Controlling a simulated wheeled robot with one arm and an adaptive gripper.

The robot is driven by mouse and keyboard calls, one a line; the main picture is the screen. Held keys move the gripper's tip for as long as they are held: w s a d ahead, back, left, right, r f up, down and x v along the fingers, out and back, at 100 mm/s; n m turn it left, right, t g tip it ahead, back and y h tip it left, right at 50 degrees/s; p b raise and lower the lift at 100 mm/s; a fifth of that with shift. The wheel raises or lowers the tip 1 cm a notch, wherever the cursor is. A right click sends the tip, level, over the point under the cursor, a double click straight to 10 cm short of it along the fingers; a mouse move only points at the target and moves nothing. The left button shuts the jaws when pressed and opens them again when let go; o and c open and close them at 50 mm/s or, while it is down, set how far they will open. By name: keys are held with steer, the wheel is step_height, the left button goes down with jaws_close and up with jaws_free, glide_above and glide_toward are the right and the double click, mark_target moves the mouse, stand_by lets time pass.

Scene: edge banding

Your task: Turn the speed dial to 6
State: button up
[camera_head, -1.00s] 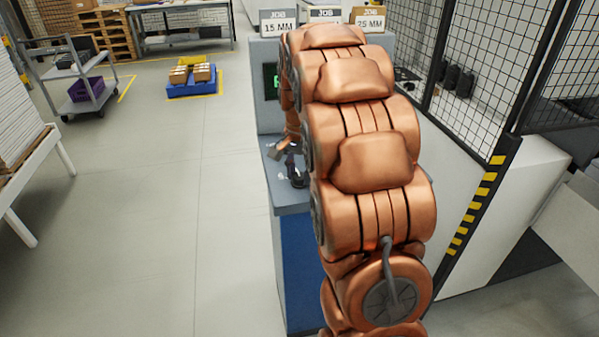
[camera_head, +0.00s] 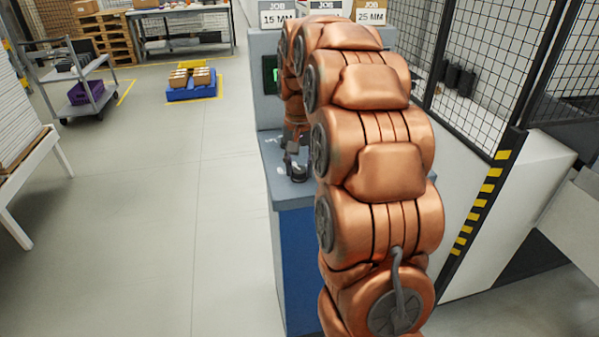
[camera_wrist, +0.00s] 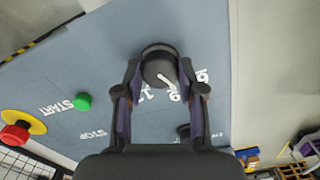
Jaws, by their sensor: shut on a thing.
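The speed dial (camera_wrist: 159,66) is a round black knob with a white pointer line on the sloped grey-blue panel. In the wrist view its pointer aims down and to the right, towards white numerals (camera_wrist: 173,96). The numerals are partly hidden by the knob and fingers, so I cannot tell the exact setting. My gripper (camera_wrist: 160,73) has one finger on each side of the knob and is shut on it. In the head view my gripper (camera_head: 294,158) is small and dark at the panel, below my copper arm, which hides much of the panel.
In the wrist view a green START button (camera_wrist: 83,101) and a red stop button on yellow (camera_wrist: 17,130) lie left of the dial. A smaller black knob (camera_wrist: 184,130) sits below it.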

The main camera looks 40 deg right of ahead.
mark_target(300, 169)
steer(key=shift+n+b, duration=0.7)
steer(key=shift+n, duration=1)
steer(key=o, duration=1.1)
steer(key=shift+o, duration=0.2)
step_height(300, 169, up, 12)
